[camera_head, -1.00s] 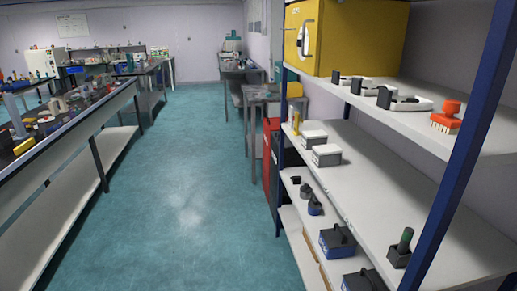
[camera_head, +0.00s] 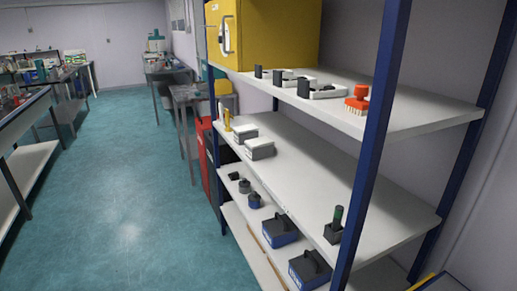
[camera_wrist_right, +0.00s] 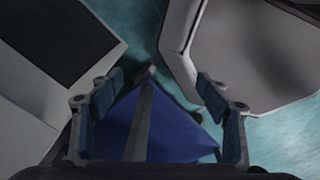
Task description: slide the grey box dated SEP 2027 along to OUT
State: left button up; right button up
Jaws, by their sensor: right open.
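Two small grey boxes with pale lids stand side by side at the left end of the middle shelf in the head view: a farther box (camera_head: 244,134) and a nearer box (camera_head: 259,149). Their dates are too small to read, so I cannot tell which is SEP 2027. No OUT marking is legible on the middle shelf (camera_head: 310,180). My right gripper (camera_wrist_right: 162,92) shows in the right wrist view, open, with nothing between its fingertips. Neither box is recognisable there. My left gripper is not in view.
Blue uprights (camera_head: 372,150) frame the shelf unit. A dark holder with a green-topped item (camera_head: 335,226) stands at the middle shelf's near end. Open teal floor (camera_head: 120,190) lies left.

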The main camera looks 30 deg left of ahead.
aim_at(262, 148)
jog(key=j+z, duration=0.2)
jog(key=j, duration=0.85)
jog(key=j+z, duration=0.25)
jog(key=j, duration=0.8)
jog(key=j+z, duration=0.2)
jog(key=j, duration=0.85)
